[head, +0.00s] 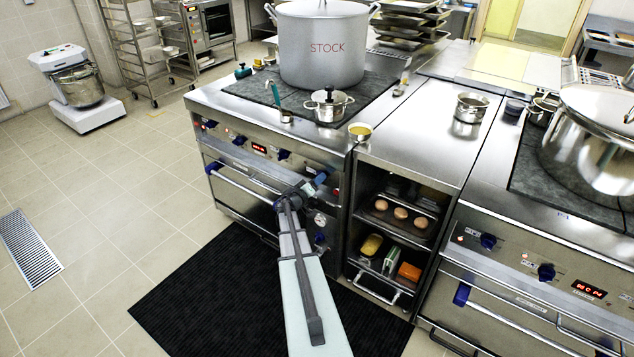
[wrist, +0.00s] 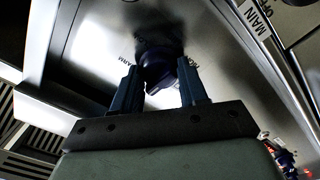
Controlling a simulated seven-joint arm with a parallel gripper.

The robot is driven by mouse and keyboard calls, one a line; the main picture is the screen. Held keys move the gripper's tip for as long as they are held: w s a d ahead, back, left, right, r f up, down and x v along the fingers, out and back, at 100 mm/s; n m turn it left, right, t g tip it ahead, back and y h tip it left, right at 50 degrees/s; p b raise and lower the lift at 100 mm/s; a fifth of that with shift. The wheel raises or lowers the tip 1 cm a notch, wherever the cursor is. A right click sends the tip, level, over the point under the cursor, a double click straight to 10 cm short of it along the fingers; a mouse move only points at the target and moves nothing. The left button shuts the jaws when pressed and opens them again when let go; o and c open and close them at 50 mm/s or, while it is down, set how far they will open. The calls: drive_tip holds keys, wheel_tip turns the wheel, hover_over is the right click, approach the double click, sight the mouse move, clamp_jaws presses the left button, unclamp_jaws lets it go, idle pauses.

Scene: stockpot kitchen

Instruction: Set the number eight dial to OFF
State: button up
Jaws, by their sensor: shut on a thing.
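My gripper (head: 317,181) is at the right end of the left range's steel front panel. In the wrist view its two dark blue fingers (wrist: 160,88) are closed around a dark blue dial (wrist: 157,68). Dark lettering, partly readable as "ARM", stands on the steel left of this dial. In the head view my gripper and arm hide the dial. I cannot read a number on it, nor tell its exact setting. Other blue dials (head: 284,155) sit along the same panel to the left.
A red display (head: 259,149) and an oven handle (head: 240,180) are on the range front. A gauge (head: 320,219) and another blue knob (head: 320,238) are below my gripper. A "MAIN OFF" label (wrist: 262,18) shows in the wrist view. Open shelves (head: 398,225) stand to the right.

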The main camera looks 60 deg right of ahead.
drive_tip(key=shift+n, duration=0.6)
drive_tip(key=o, duration=1.1)
drive_tip(key=shift+c, duration=0.2)
drive_tip(key=a, duration=1.3)
drive_tip(key=shift+a, duration=0.4)
